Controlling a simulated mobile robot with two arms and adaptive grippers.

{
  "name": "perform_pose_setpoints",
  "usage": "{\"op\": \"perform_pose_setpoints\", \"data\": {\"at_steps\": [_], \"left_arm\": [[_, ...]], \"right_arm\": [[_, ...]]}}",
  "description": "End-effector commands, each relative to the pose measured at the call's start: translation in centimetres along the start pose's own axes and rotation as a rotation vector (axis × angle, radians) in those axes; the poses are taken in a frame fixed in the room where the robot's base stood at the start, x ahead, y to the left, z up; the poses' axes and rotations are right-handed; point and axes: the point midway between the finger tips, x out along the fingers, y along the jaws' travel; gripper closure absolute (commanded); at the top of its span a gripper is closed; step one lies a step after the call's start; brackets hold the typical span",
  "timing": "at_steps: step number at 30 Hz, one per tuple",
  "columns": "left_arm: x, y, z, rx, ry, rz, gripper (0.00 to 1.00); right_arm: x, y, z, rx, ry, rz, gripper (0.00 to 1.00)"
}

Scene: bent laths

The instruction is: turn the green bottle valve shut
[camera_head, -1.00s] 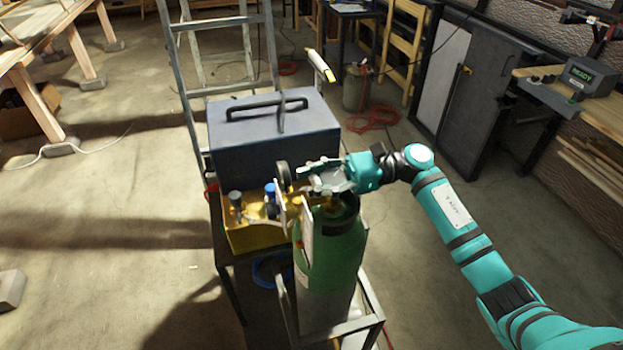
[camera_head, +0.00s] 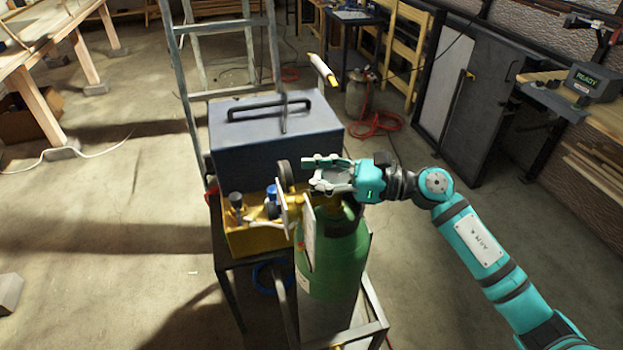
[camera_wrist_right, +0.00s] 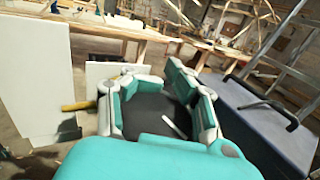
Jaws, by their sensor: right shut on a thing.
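The green bottle (camera_head: 345,262) stands upright in a metal frame in the head view. My right gripper (camera_head: 322,174) is over the bottle's top, its fingers pointing left. In the right wrist view, a dark round valve wheel (camera_wrist_right: 150,112) with a pale stripe lies between the fingers of my right gripper (camera_wrist_right: 160,90). The gripper is shut on this wheel. In the head view the gripper largely hides the wheel and the valve under it. My left gripper is not in view.
A blue-grey toolbox (camera_head: 275,140) stands just behind the bottle. A yellow box (camera_head: 252,238) with fittings and a dark disc (camera_head: 285,176) are close left of the gripper. A ladder (camera_head: 190,100) rises behind. The floor at left is mostly open.

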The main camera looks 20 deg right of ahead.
Motion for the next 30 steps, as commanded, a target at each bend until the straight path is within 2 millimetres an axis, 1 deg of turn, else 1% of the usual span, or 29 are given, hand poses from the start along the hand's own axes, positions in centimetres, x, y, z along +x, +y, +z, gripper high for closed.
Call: {"op": "perform_pose_setpoints", "data": {"at_steps": [6, 12, 15, 20, 30], "left_arm": [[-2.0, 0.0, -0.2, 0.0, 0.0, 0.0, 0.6], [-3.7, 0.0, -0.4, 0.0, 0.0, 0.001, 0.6], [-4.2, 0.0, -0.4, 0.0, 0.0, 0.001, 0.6], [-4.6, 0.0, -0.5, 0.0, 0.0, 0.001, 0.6], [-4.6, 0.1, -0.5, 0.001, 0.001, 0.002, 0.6]], "right_arm": [[-0.2, -0.6, 0.4, 0.0, 0.004, -0.158, 1.0], [-0.2, -1.0, 0.4, 0.001, 0.005, -0.258, 1.0], [-0.3, -1.2, 0.3, 0.0, 0.003, -0.29, 1.0], [-0.3, -1.2, 0.1, 0.001, 0.004, -0.316, 1.0], [-0.3, -1.3, -0.1, 0.0, 0.005, -0.324, 1.0]]}}
